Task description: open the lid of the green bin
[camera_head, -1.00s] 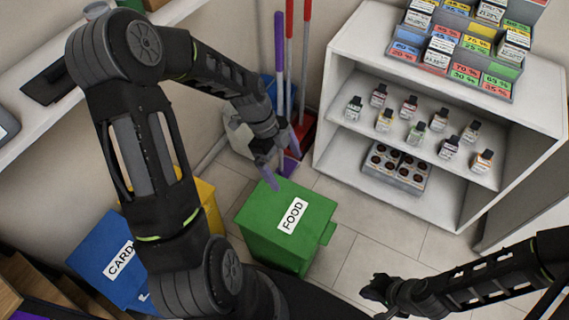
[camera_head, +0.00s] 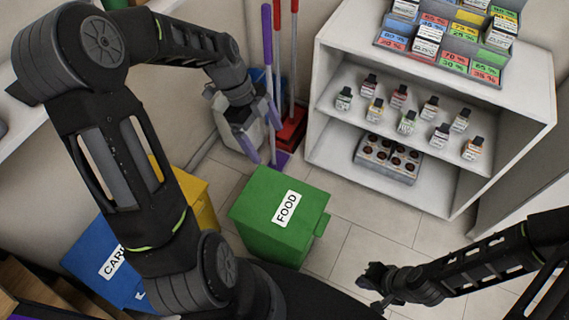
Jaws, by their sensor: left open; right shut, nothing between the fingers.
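The green bin (camera_head: 270,243) stands on the floor near the middle of the view. Its lid (camera_head: 262,200) is closed and carries a white FOOD label (camera_head: 286,208). A small green tab (camera_head: 322,225) sticks out at its right side. My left gripper (camera_head: 262,145) is open and empty, above and behind the bin's far edge, apart from the lid as far as I can tell. My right gripper (camera_head: 371,287) is shut and empty, low at the right, apart from the bin.
A blue bin (camera_head: 100,262) labelled CARD and a yellow bin (camera_head: 200,200) stand left of the green one. A white shelf unit (camera_head: 335,150) with small bottles is at the right. Long-handled brooms (camera_head: 267,60) lean behind. Tiled floor (camera_head: 375,245) is clear right of the bin.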

